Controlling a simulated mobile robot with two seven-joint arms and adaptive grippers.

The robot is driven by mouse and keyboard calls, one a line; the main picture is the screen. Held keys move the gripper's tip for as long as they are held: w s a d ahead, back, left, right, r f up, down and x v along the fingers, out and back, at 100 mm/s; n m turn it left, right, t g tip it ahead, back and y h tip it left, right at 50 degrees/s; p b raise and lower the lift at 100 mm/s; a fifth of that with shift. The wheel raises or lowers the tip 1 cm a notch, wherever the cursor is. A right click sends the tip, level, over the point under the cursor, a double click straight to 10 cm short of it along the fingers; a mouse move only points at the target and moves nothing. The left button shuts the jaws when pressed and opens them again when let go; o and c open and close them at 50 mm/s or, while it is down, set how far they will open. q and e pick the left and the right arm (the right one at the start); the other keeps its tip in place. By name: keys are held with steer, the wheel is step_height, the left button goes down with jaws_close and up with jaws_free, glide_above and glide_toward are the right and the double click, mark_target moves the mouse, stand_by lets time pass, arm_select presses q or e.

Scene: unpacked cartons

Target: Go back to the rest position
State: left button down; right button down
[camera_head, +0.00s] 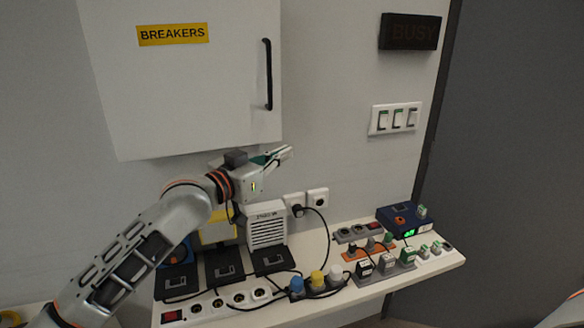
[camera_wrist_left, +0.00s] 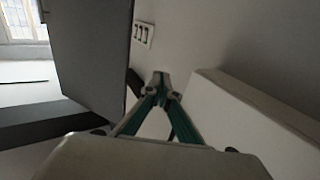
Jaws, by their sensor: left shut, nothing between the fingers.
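My left gripper (camera_head: 284,154) is shut and empty in the head view. It is in the air above the shelf, just below the lower right corner of the white breaker cabinet (camera_head: 190,90). In the left wrist view its green-sided fingers (camera_wrist_left: 162,80) meet at the tips with nothing between them. The cabinet is shut, with a black handle (camera_head: 268,75) on its door. My right gripper is not in view; only a bit of my right arm shows at the lower right edge of the head view.
A white shelf (camera_head: 330,312) below bears a white power strip (camera_head: 205,308), plugs, black devices, a white vented box (camera_head: 267,228) and a blue box with a green display (camera_head: 395,222). Wall sockets (camera_head: 317,198) and a switch panel (camera_head: 396,118) are right of my gripper.

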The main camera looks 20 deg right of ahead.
arm_select(q)
steer(key=s, duration=0.7)
steer(key=s+a+f+n+t+y, duration=0.15)
steer(key=a+f+y, duration=0.35)
steer(key=a+f, duration=0.95)
steer(key=s+a+f+n+t+y, duration=0.1)
steer(key=a+f+n+t+y, duration=0.35)
steer(key=a+f, duration=1)
steer(key=s+a+f+g+y, duration=0.2)
steer(key=s+a+f+y, duration=0.15)
steer(key=s+a, duration=0.5)
steer(key=s+a+f+g+y, duration=0.2)
steer(key=s+a+g+y, duration=0.3)
steer(key=a, duration=0.7)
steer(key=s+a+f+y, duration=0.2)
steer(key=s+a, duration=0.6)
steer(key=a, duration=0.2)
steer(key=w+d+f+n+t+h, duration=0.1)
steer(key=d+f+h, duration=0.5)
steer(key=d+f, duration=0.8)
steer(key=shift+w+d+f+n+t+h, duration=0.35)
steer(key=shift+d+n+t, duration=0.2)
steer(key=shift+t, duration=0.65)
